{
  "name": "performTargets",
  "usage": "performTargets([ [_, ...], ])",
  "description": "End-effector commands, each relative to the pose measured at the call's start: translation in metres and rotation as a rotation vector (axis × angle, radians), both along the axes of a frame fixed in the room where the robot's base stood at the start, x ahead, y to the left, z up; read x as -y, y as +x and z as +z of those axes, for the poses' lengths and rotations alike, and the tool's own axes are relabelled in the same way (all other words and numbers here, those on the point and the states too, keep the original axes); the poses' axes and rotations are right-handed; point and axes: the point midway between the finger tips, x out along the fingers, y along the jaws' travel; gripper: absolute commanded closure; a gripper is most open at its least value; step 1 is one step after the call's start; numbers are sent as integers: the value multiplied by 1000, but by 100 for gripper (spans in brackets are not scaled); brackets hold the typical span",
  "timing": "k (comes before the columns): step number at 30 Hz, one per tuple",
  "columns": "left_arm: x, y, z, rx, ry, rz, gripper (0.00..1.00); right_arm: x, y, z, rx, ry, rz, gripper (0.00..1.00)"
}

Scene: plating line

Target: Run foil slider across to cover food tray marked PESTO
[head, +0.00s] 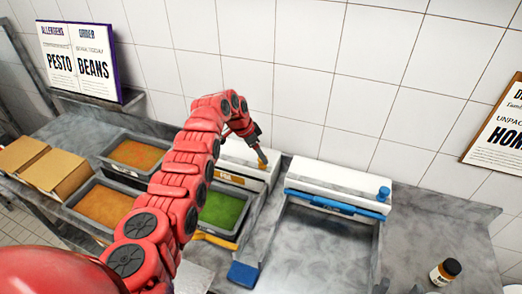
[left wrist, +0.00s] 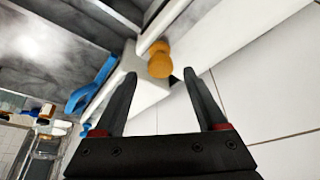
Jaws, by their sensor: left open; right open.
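A black tray of green food (head: 222,208) lies in the counter, partly behind my red arm; I cannot read its label. A white foil housing (head: 245,160) with an orange knob (left wrist: 160,60) stands behind it. A yellow handle (head: 215,240) shows at the tray's near edge. My left gripper (head: 262,150) reaches the housing from the left. In the left wrist view its two fingers (left wrist: 160,88) are apart and empty, with the knob just beyond the gap between their tips. I cannot tell whether they touch anything. My right gripper is not in view.
A second white housing (head: 335,180) with a blue bar (head: 330,203) and blue knob (head: 384,193) stands to the right. Trays of orange food (head: 103,205) and cardboard boxes (head: 58,172) are left. A jar (head: 445,271) stands at lower right. A tiled wall closes the back.

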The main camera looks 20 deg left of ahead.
Motion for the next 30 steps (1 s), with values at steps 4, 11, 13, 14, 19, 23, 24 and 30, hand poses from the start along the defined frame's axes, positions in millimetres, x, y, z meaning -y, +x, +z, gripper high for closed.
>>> performTargets([
  [4,4,3,-10,-4,0,0,26,0,0,7,0,0,0,45],
  [11,5,4,-20,-4,-1,2,26,0,0,10,0,0,0,45],
  [13,5,4,-20,-2,-1,2,26,0,0,10,0,0,0,45],
  [14,5,4,-20,-2,-1,2,26,0,0,10,0,0,0,45],
  [19,5,4,-20,-2,0,3,26,0,0,10,0,0,0,45],
  [23,5,5,-20,-1,-1,3,49,0,0,10,0,0,0,45],
  [24,5,5,-20,-1,-1,3,57,0,0,10,0,0,0,45],
  [30,5,5,-20,-1,-1,3,93,0,0,10,0,0,0,45],
])
